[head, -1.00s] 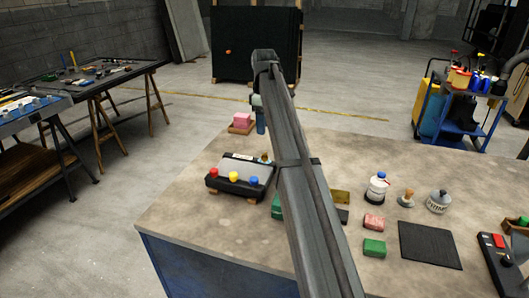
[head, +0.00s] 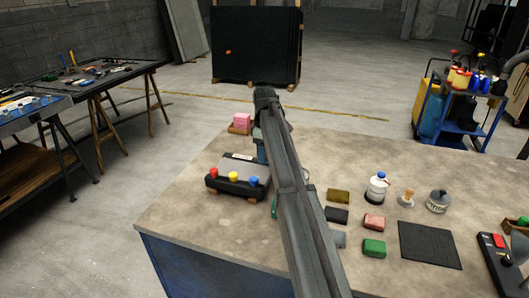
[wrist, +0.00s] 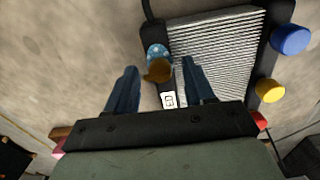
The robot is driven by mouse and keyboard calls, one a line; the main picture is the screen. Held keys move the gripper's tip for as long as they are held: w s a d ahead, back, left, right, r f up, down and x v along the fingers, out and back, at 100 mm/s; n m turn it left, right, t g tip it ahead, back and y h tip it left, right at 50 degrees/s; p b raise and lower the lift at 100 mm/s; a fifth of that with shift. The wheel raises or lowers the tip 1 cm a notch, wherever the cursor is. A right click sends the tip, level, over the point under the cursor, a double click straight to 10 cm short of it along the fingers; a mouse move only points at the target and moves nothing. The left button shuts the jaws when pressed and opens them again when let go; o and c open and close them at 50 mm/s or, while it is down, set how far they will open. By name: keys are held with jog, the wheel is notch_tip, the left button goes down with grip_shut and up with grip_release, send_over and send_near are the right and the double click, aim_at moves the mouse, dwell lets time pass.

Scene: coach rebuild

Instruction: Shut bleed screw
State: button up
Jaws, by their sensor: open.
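The heater-like unit with a ribbed grey top (wrist: 225,50) and red, yellow and blue knobs sits on the bench; it also shows in the head view (head: 238,168). At its corner, in the wrist view, is a brass-coloured screw head (wrist: 158,71), which I take as the bleed screw, beside a blue-and-white speckled part (wrist: 157,50). A small white label (wrist: 168,100) lies near it. My gripper (wrist: 159,66) is open, its two blue fingers on either side of the screw in the picture. I cannot tell the height gap. In the head view my arm hides the screw.
A pink block (head: 242,119) stands at the bench's back left. Right of my arm are an olive block (head: 338,196), a red block (head: 374,221), a green block (head: 374,248), a white bottle (head: 377,188) and a dark mat (head: 428,243). The front-left bench top is clear.

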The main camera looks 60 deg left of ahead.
jog(key=shift+c, duration=0.2)
jog(key=c, duration=0.9)
jog(key=shift+s+d, duration=0.1)
jog(key=shift+m, duration=0.3)
jog(key=m, duration=0.3)
jog(key=shift+s+m, duration=0.1)
jog(key=shift+m, duration=0.2)
jog(key=m, duration=0.4)
jog(key=shift+m, duration=0.3)
jog(key=m, duration=0.4)
jog(key=shift+m, duration=2.3)
